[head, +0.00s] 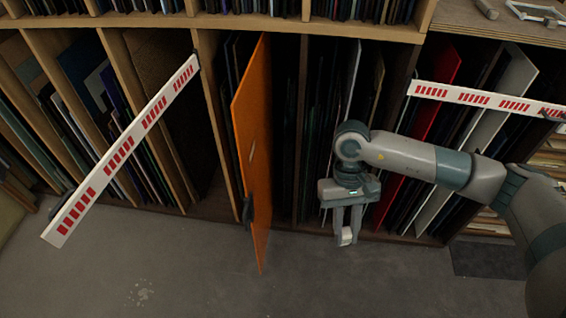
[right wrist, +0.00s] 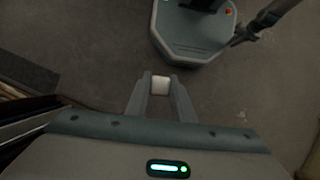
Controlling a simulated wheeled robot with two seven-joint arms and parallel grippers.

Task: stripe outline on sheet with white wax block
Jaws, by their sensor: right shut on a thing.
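An orange sheet (head: 258,120) stands upright on edge, partly out of a rack slot. A small pale mark shows on its face, and a dark fitting (head: 248,211) sits at its near edge. I cannot make out an outline on it. My right gripper (head: 347,238) points down, to the right of the sheet and apart from it. It is shut on a small white block (head: 346,236), which also shows between the fingers in the right wrist view (right wrist: 160,85). My left gripper (right wrist: 243,36) seems to be the small dark shape at the top right there; its jaws are unclear.
Wooden racks (head: 205,110) full of upright panels line the back. A white bar with red stripes (head: 125,145) slants across the left slots; another (head: 488,100) crosses the right ones. A red panel (head: 440,75) stands behind my right arm. The grey floor (head: 180,265) in front is open.

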